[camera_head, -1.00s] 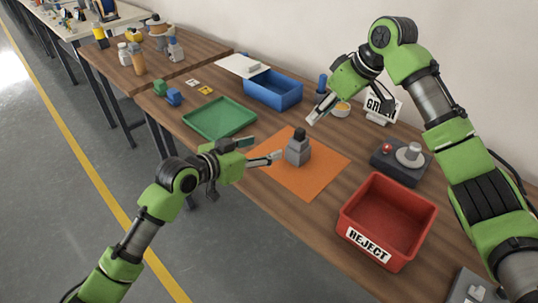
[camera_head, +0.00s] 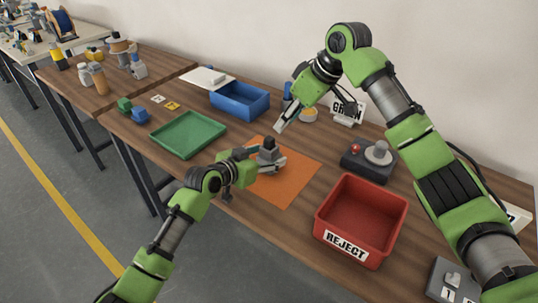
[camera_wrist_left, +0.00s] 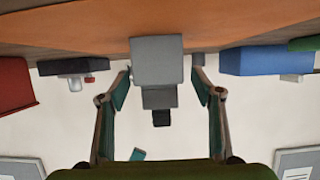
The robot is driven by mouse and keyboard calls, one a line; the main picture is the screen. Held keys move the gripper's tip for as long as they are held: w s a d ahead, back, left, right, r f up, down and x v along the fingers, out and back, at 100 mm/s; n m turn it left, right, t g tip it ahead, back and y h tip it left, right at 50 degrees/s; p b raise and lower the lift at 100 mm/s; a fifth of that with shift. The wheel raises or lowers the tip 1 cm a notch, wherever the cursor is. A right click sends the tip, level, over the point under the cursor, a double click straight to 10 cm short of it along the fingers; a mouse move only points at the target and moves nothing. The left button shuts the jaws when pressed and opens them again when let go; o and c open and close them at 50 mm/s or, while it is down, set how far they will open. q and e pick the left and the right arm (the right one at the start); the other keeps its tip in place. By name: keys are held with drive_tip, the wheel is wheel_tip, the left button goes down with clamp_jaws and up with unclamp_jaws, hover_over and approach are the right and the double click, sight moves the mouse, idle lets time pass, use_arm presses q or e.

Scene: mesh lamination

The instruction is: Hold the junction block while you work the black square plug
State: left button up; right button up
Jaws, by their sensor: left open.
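The grey junction block (camera_head: 266,159) stands upright on the orange mat (camera_head: 288,187), with the black square plug (camera_head: 269,143) on top. My left gripper (camera_head: 268,157) is open, low at the block, with a finger on either side. The left wrist view shows the scene upside down: the block (camera_wrist_left: 157,60) lies between the open fingers (camera_wrist_left: 160,90), with gaps on both sides, and the black plug (camera_wrist_left: 161,118) points down in the picture. My right gripper (camera_head: 280,127) hangs above and behind the block, clear of it. Whether its fingers are parted is too small to tell.
A red REJECT bin (camera_head: 361,220) stands right of the mat and a green tray (camera_head: 189,134) left of it. A blue bin (camera_head: 239,101) is behind. A dark box with a grey knob (camera_head: 369,158) sits at the right. The mat's front part is clear.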

use_arm(q)
drive_tip(key=shift+x, duration=0.75)
drive_tip(key=c, duration=1.7)
